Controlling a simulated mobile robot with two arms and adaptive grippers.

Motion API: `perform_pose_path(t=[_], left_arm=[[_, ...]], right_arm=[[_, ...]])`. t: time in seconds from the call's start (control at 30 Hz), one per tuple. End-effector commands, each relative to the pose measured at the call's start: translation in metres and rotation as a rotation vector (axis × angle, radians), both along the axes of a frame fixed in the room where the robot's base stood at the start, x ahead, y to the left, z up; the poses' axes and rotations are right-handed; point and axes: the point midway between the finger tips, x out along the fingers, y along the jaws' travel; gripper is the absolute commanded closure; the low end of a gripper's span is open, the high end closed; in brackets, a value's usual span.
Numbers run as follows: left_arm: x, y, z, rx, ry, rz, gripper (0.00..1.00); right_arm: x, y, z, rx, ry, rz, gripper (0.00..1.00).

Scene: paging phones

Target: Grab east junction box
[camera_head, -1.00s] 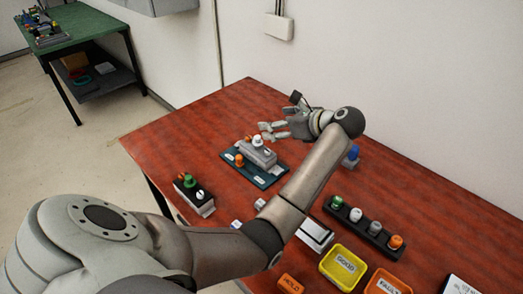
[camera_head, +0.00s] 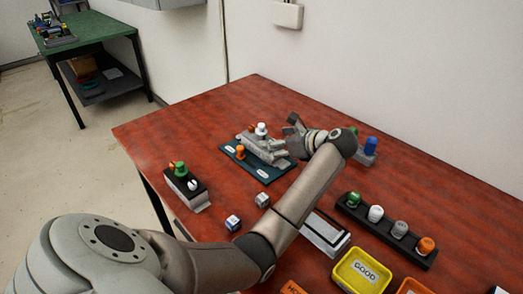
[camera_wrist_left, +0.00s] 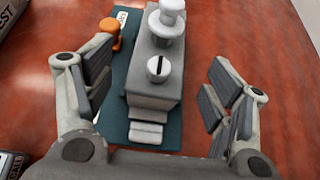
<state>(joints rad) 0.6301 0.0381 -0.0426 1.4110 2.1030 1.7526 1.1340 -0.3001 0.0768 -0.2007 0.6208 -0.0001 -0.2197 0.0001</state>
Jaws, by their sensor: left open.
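A grey box (camera_head: 258,147) with a white knob on top stands on a teal mat (camera_head: 262,174) on the red table. It also shows in the left wrist view (camera_wrist_left: 155,85), with a slotted dial on its top. An orange knob (camera_head: 240,152) stands on the mat beside it. No label that reads east is legible. My left gripper (camera_head: 290,148) is low at the right end of the box. In the left wrist view my left gripper (camera_wrist_left: 165,78) is open, one finger pair on each side of the box, with visible gaps. My right gripper is not in view.
A black-and-grey box (camera_head: 187,187) with a green knob stands left; lettering "EST" shows on a box (camera_wrist_left: 15,20) in the wrist view. Two small cubes (camera_head: 233,222), a black knob rack (camera_head: 385,230), a yellow GOOD tray (camera_head: 342,280) and a blue-knobbed item (camera_head: 370,147) are nearby.

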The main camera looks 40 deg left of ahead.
Motion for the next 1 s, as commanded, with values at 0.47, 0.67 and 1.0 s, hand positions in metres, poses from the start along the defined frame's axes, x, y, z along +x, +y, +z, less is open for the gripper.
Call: perform_pose_path(t=[0.47,0.67,1.0], left_arm=[[0.004,0.05,-0.029,0.003,0.001,0.002,0.23],[0.005,0.058,-0.032,-0.001,-0.001,0.0,0.23],[0.005,0.057,-0.032,-0.001,-0.001,0.0,0.46]], right_arm=[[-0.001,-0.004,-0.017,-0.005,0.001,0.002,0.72],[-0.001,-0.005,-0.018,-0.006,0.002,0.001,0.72],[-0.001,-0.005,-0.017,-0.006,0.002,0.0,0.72]])
